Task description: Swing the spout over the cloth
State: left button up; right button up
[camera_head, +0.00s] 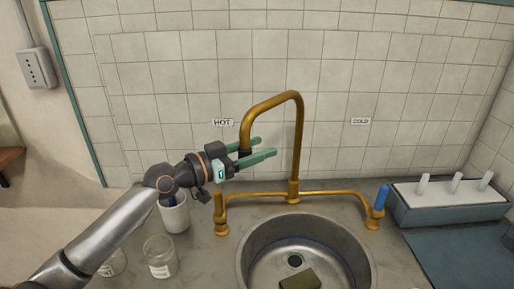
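The brass gooseneck spout (298,130) rises behind the sink, arches left and ends in a dark nozzle pointing down. My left gripper (268,146) is at the nozzle end, its two green fingers apart and pointing right. The nozzle appears to lie between the fingers near their base; I cannot tell whether they touch it. An olive-green folded piece (299,279), which may be the cloth or a sponge, lies in the sink bowl, cut off by the lower edge. My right gripper is not in view.
The round steel sink (249,247) is below. A blue tap handle (382,197) stands right of it. A white cup (175,215) and glass jars (159,256) stand left, under my arm. A grey-blue rack (423,211) and teal mat (455,255) are right. The tiled wall is close behind.

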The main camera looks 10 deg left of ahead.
pick_arm(q)
grip_shut()
dwell(1.2)
